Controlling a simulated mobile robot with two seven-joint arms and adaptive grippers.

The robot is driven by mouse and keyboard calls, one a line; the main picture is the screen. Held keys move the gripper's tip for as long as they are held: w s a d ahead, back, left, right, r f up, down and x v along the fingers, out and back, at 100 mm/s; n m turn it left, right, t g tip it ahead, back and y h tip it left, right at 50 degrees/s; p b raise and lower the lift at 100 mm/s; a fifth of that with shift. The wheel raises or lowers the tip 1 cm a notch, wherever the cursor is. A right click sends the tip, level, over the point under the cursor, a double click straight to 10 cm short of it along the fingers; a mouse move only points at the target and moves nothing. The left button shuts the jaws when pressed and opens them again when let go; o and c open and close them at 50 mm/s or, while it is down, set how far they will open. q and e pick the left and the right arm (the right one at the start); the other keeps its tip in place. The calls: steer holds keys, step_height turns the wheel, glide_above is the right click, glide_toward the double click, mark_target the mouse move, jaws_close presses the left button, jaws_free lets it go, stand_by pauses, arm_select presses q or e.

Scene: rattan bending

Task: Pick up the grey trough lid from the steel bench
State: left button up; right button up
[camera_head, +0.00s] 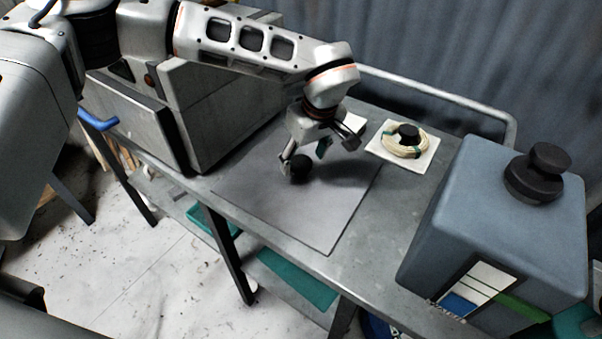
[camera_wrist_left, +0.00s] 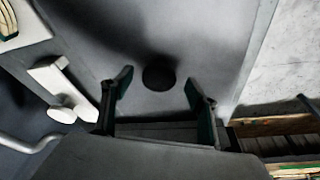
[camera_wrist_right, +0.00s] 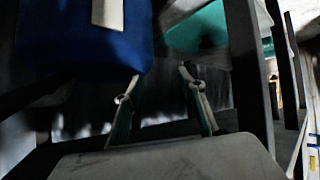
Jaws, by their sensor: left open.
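The grey trough lid (camera_head: 320,218) is a thin flat plate lying on the steel bench (camera_head: 385,225), with a round black knob (camera_head: 300,168) on top. My left gripper (camera_head: 308,156) is over the lid at the knob, pointing down, its fingers apart. In the left wrist view the lid (camera_wrist_left: 195,35) fills the middle, and the knob (camera_wrist_left: 158,72) shows between the two fingers, just ahead of the tips. Contact cannot be told. My right gripper (camera_wrist_right: 160,98) has its fingers apart with nothing between them. It is not seen in the head view.
A white board with a coil of rattan (camera_head: 405,140) lies behind the lid. A blue-grey box (camera_head: 510,225) with a black knob stands at the right, and a large grey metal box (camera_head: 215,110) at the left. A rail (camera_head: 440,95) runs along the bench's back edge.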

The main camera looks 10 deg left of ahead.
mark_target(301, 163)
arm_select(q)
steer(key=x, duration=0.3)
steer(key=shift+w+a+f, duration=0.15)
steer(key=shift+f, duration=0.2)
steer(key=shift+w+f, duration=0.1)
steer(key=shift+f, duration=0.25)
arm_select(e)
steer(key=shift+w+r, duration=0.65)
steer(key=shift+r, duration=0.2)
arm_select(q)
jaws_close()
arm_select(e)
steer(key=shift+s+f, duration=0.15)
steer(key=shift+f, duration=0.1)
arm_select(q)
steer(key=shift+r, duration=0.15)
arm_select(e)
steer(key=shift+f, duration=0.1)
